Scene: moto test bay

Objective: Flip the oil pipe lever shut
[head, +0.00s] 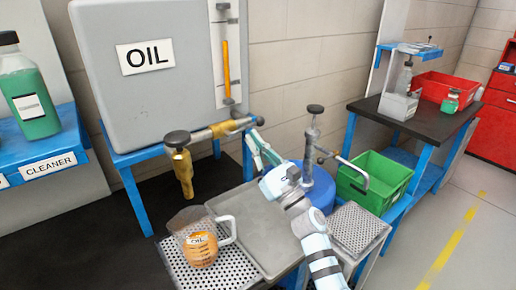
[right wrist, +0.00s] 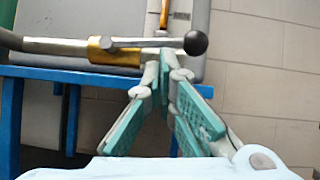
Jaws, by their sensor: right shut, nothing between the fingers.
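The grey oil tank (head: 95,100) feeds a pipe that ends in a brass spout (head: 183,172). The oil pipe lever (head: 243,124) lies roughly along the pipe, its black knob pointing right; in the right wrist view the lever (right wrist: 150,43) runs right from the brass collar (right wrist: 115,50) to the knob (right wrist: 196,43). My right gripper (head: 254,136) is shut and empty. Its teal fingers (right wrist: 165,62) appear just below the lever, left of the knob; I cannot tell whether they touch it. My left gripper is not in view.
A clear jug (head: 203,243) with amber oil stands on a perforated grate below the spout; no stream shows. A blue drum (head: 318,198) with a pump and a green crate (head: 372,180) are right of my arm. A cleaner bottle (head: 30,95) stands far left.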

